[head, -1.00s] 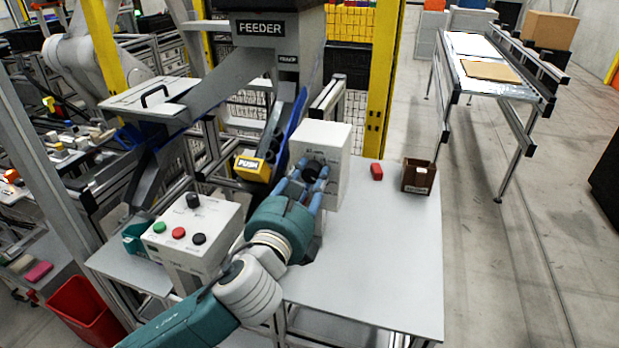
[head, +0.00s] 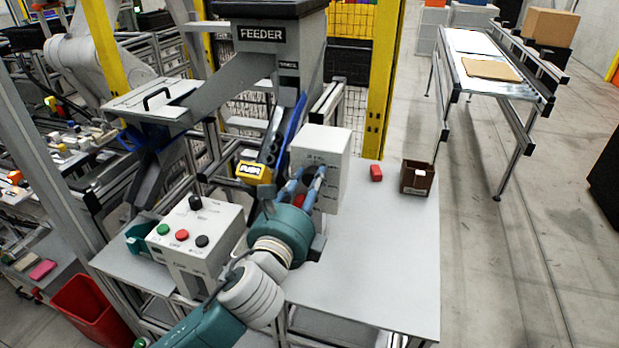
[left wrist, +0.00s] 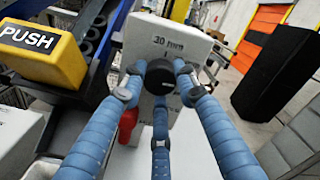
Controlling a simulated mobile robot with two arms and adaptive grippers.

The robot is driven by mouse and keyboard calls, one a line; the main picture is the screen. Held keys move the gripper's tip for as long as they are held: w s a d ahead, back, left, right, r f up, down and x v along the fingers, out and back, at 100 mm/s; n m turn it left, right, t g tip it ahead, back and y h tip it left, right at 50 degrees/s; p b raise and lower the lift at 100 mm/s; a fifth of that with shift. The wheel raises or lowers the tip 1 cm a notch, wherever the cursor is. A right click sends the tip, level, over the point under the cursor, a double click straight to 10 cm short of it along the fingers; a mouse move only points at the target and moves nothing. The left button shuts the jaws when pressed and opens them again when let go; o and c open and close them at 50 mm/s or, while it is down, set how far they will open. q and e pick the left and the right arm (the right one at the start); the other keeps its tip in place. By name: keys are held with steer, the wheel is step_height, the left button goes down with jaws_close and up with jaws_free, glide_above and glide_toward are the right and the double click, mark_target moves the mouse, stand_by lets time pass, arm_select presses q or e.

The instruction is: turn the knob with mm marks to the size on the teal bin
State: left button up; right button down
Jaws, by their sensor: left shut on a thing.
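The white box (head: 322,145) stands on the table, with a black knob (left wrist: 160,77) on its front. The left wrist view shows "30 mm" printed on the box above the knob. My left gripper (left wrist: 160,84) is shut on the knob, its blue fingers around it. In the head view the left gripper (head: 306,182) covers the knob and much of the box's lower front. The teal bin (head: 138,238) is partly hidden behind the grey button box at the left; I cannot read a size on it. My right gripper is not in view.
The button box (head: 195,240) with several buttons stands left of my arm. A yellow PUSH block (head: 252,171) is just left of the white box. A red block (head: 376,173) and a brown bin (head: 417,178) lie to the right. The table's front right is clear.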

arm_select(q)
steer(key=shift+d+f+n+p, duration=0.1)
steer(key=shift+n+p, duration=2.2)
steer(key=shift+n, duration=6.3)
steer(key=o, duration=1.2)
steer(key=shift+d, duration=0.1)
steer(key=shift+c, duration=0.2)
steer(key=shift+s, duration=0.15)
steer(key=v, duration=1.2)
